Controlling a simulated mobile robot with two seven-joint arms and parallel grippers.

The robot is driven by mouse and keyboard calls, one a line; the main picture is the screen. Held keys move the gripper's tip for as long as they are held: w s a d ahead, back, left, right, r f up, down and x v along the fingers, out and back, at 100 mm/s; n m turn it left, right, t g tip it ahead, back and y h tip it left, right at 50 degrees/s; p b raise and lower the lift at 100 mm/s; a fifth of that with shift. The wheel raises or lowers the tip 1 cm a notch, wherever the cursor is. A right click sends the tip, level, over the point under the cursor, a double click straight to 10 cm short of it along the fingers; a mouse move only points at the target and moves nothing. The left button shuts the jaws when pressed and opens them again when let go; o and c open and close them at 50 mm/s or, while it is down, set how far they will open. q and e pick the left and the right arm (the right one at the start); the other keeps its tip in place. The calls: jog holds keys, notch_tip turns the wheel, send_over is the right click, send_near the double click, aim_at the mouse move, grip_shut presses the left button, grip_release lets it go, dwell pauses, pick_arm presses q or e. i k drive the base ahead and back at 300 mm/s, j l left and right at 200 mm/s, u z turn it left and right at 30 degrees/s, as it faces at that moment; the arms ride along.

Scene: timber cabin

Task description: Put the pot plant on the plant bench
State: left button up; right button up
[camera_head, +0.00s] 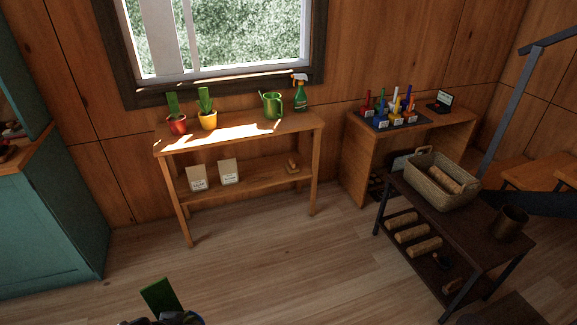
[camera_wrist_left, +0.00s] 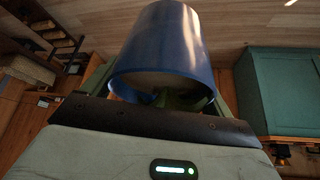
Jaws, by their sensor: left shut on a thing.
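The pot plant is a blue pot (camera_wrist_left: 165,45) with a green plant (camera_head: 160,297). My left gripper (camera_head: 172,320) is at the bottom edge of the head view, shut on the pot plant, and holds it apart from the bench. In the left wrist view the pot fills the upper middle; its fingertips are hidden there. The plant bench (camera_head: 240,138) is a wooden two-level table under the window. On its top stand a red pot plant (camera_head: 177,124), a yellow pot plant (camera_head: 208,120), a green watering can (camera_head: 272,105) and a spray bottle (camera_head: 300,95). My right gripper is not in view.
Open floor (camera_head: 270,262) lies before the bench. A teal cabinet (camera_head: 45,235) stands at left. A wooden desk (camera_head: 355,150) with coloured bottles stands right of the bench. A dark rack (camera_head: 470,235) with a basket (camera_head: 440,182) stands nearer. The bench's sunlit top front is bare.

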aim_at(236, 126)
jog(key=i+z, duration=0.2)
jog(key=i, duration=1.7)
jog(key=i+l+u, duration=0.1)
jog(key=i+u, duration=0.2)
jog(key=i, duration=0.6)
jog(key=i+l+u, duration=0.15)
jog(key=i+u, duration=0.15)
jog(key=i+l+u, duration=0.55)
jog(key=i+l, duration=0.1)
jog(key=i, duration=0.1)
